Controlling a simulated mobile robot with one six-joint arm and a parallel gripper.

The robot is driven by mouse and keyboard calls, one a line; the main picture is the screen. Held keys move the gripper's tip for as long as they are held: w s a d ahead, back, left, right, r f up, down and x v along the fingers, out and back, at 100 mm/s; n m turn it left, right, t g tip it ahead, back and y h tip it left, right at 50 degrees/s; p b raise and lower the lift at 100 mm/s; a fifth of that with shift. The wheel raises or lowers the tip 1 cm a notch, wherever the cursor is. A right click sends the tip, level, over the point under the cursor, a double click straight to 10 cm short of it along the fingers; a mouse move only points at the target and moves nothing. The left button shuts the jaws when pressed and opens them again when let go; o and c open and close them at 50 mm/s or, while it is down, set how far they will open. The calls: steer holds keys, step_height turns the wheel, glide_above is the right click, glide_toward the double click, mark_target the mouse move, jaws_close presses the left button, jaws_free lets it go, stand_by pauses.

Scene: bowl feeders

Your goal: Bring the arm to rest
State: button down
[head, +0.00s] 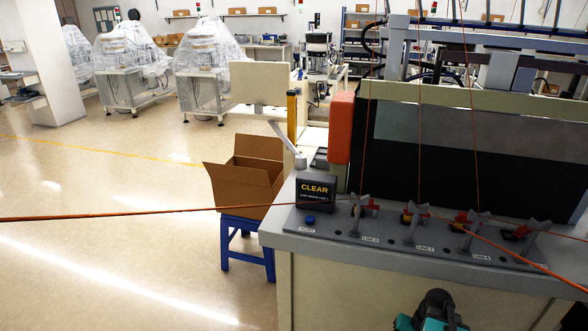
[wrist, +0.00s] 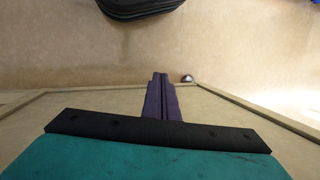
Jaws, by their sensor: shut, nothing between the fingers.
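My gripper (wrist: 160,78) shows in the wrist view as two dark purple fingers pressed together with nothing between them. They point away from a black crossbar and a teal body. Beyond the fingertips is a beige surface, and the fingers are not seen touching any object. In the head view a teal and black part of my arm (head: 432,312) shows at the bottom, in front of the grey machine counter (head: 420,265). The gripper fingers cannot be made out there.
The counter carries a CLEAR display (head: 317,191), a blue button (head: 310,220) and several grey levers. Orange lines cross in front of it. An open cardboard box (head: 240,180) sits on a blue stool (head: 247,240). The floor at the left is clear.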

steer(key=s+a+f+n+g+h, duration=0.3)
steer(key=s+a+f+n+g, duration=0.1)
steer(key=s+a+f, duration=1.2)
steer(key=s, duration=0.2)
steer(key=shift+s+f+n+g+h, duration=0.15)
steer(key=shift+s+n+g+h, duration=0.15)
steer(key=shift+s, duration=0.05)
